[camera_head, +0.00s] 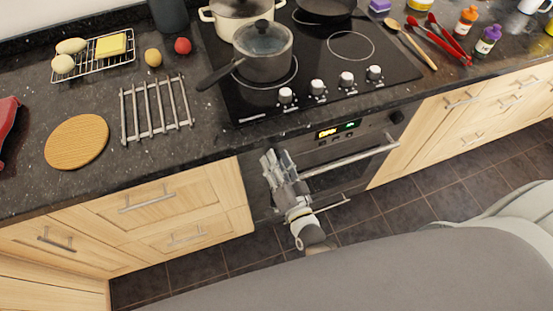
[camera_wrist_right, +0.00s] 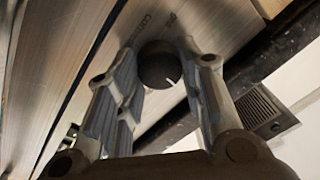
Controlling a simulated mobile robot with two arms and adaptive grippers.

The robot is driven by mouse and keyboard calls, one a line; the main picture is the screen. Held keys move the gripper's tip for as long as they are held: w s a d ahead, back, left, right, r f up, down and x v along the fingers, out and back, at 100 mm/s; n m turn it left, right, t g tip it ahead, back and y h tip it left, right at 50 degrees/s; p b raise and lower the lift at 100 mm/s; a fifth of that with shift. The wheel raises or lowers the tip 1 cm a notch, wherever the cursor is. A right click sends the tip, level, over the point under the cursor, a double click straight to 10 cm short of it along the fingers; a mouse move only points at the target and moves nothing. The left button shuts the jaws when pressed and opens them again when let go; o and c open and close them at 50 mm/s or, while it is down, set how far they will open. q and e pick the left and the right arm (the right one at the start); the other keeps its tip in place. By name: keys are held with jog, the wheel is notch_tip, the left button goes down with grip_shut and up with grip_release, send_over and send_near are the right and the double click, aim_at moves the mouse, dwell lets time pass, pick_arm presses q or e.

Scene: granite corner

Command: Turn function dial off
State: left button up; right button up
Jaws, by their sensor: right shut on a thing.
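The oven (camera_head: 340,160) is built in under the counter, with a lit display on its panel. In the right wrist view, the dark round function dial (camera_wrist_right: 158,66) with a white pointer mark sits on the brushed metal panel, between the fingers of my right gripper (camera_wrist_right: 168,68). Printed lettering shows beside the dial. In the head view my right gripper (camera_head: 276,162) is at the left end of the oven panel and hides that dial. It is shut on the dial. My left gripper is not in view.
Another dial (camera_head: 397,117) is at the panel's right end. The oven door handle (camera_head: 350,160) runs close to the right of my gripper. Above is the black hob (camera_head: 330,75) with pots and several knobs. The floor (camera_head: 400,215) in front is clear.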

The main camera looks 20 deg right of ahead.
jog(key=shift+n, duration=0.6)
jog(key=o, duration=1)
jog(key=shift+o, duration=0.2)
jog(key=s, duration=1.2)
jog(key=shift+d+f, duration=0.35)
jog(key=shift+d, duration=0.1)
